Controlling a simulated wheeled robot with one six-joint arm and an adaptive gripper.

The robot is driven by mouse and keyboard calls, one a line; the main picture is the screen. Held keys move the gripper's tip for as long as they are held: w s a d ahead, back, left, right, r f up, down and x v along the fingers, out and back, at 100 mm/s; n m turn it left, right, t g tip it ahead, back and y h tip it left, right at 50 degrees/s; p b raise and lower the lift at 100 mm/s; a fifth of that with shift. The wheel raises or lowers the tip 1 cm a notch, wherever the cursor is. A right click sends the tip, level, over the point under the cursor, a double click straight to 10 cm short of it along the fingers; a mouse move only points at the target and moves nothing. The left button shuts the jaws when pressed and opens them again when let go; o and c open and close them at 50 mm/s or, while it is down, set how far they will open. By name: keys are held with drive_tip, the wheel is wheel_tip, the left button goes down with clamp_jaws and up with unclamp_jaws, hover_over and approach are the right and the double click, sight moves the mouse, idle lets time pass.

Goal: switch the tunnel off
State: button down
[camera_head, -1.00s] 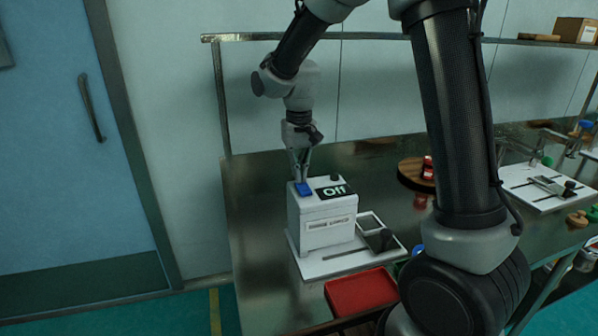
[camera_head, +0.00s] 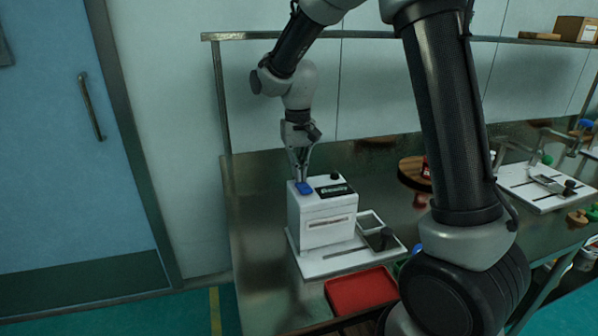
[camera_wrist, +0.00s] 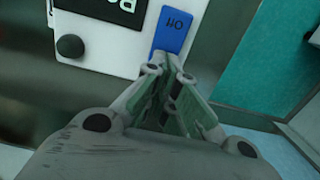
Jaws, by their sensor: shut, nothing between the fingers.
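The white box-shaped device (camera_head: 322,215) stands on a white base plate on the metal table. Its top carries a blue switch (camera_head: 304,188), a black display (camera_head: 334,191) and a black knob (camera_head: 334,177). The display shows green-white lettering too small to read. My gripper (camera_head: 301,178) points down with its fingertips at the blue switch. Nothing is between the fingers. The display (camera_wrist: 115,8) is cut off there.
A red tray (camera_head: 362,292) lies in front of the device. A small frame and dark block (camera_head: 381,240) sit on its base plate. A round wooden stand (camera_head: 412,170) and another white plate (camera_head: 540,190) are to the right. A metal rail (camera_head: 250,36) runs behind.

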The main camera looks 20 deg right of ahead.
drive_tip(key=shift+r, duration=0.55)
drive_tip(key=shift+r, duration=0.1)
wheel_tip(320, 180, up, 12)
drive_tip(key=shift+w, duration=0.35)
